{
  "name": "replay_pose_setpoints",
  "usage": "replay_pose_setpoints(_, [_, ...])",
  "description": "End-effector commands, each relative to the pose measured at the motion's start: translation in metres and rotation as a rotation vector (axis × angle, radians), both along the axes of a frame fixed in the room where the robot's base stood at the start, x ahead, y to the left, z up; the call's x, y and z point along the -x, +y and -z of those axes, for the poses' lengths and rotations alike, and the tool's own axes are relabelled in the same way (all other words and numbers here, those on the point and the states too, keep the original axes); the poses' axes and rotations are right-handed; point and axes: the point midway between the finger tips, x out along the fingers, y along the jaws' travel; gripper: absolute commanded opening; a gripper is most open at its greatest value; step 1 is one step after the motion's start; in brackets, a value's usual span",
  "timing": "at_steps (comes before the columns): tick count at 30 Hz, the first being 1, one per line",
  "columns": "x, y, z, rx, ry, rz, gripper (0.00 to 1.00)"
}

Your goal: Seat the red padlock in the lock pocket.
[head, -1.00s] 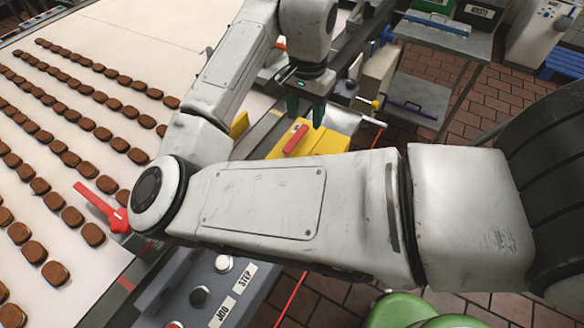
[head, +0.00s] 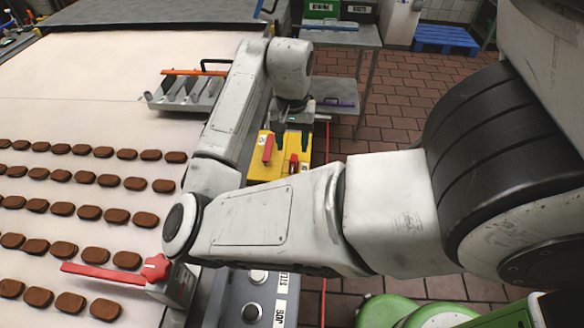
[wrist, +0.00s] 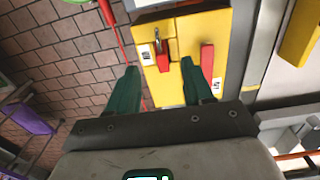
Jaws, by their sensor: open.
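The red padlock (wrist: 163,62) with its grey shackle is at the yellow box (wrist: 150,82) in the wrist view. It also shows small and red on the box in the head view (head: 293,164). My gripper (wrist: 158,65) is open, its two green fingers pointing at the box, one on each side of the padlock in the picture. I cannot tell whether they are level with it or above it. In the head view my gripper (head: 293,138) is over the far end of the box. I cannot make out the lock pocket clearly.
A red handle (wrist: 207,58) sits on the box to the padlock's right, close to the right finger. A red lever (head: 110,272) and button panel (head: 255,300) are nearer.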

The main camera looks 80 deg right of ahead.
Motion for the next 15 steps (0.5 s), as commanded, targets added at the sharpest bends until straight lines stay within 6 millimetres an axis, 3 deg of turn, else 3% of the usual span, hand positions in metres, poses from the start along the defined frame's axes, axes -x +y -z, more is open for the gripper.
replay_pose_setpoints(8, [-0.001,0.0,0.02,0.0,-0.001,-0.002,0.51])
replay_pose_setpoints(15, [0.0,0.0,0.053,-0.002,-0.002,-0.003,0.51])
